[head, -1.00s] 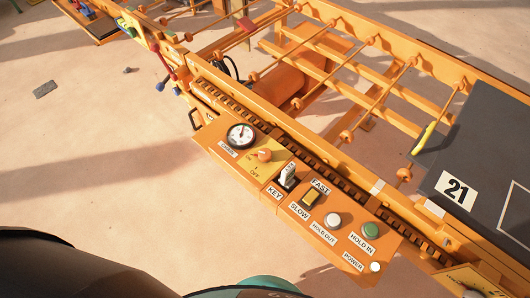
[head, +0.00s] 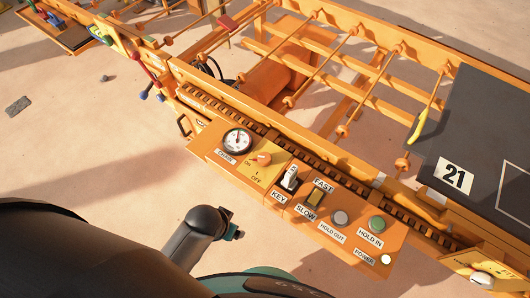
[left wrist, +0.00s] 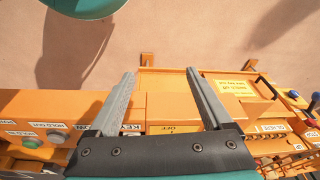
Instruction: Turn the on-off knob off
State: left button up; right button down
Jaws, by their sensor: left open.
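The on-off knob (head: 262,158) is a small orange dial on a yellow plate (head: 270,174) marked ON and OFF, on the orange control panel in the head view. Its exact setting is too small to tell. In the left wrist view my left gripper (left wrist: 160,72) is open and empty, its two grey fingers reaching over the panel. Part of an OFF label (left wrist: 170,128) shows between the fingers near the palm. The knob itself is not visible there. My right gripper is in neither view.
Beside the knob are a round gauge (head: 237,140), a key switch (head: 290,179), a fast-slow switch (head: 314,198), a grey button (head: 340,217) and a green button (head: 376,223). The floor in front is clear.

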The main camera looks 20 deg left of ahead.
pick_arm(q)
jog(key=w+d+r+m, duration=0.1)
jog(key=w+r, duration=0.4)
jog(key=r, duration=0.7)
jog(key=m+g, duration=0.3)
jog(key=m, duration=0.3)
send_near(265, 158)
notch_tip(265, 158, down, 8)
jog(key=b, duration=0.5)
jog(key=shift+s+r+b, duration=0.1)
jog(key=shift+b, duration=0.3)
jog(key=shift+f, duration=0.35)
grip_shut()
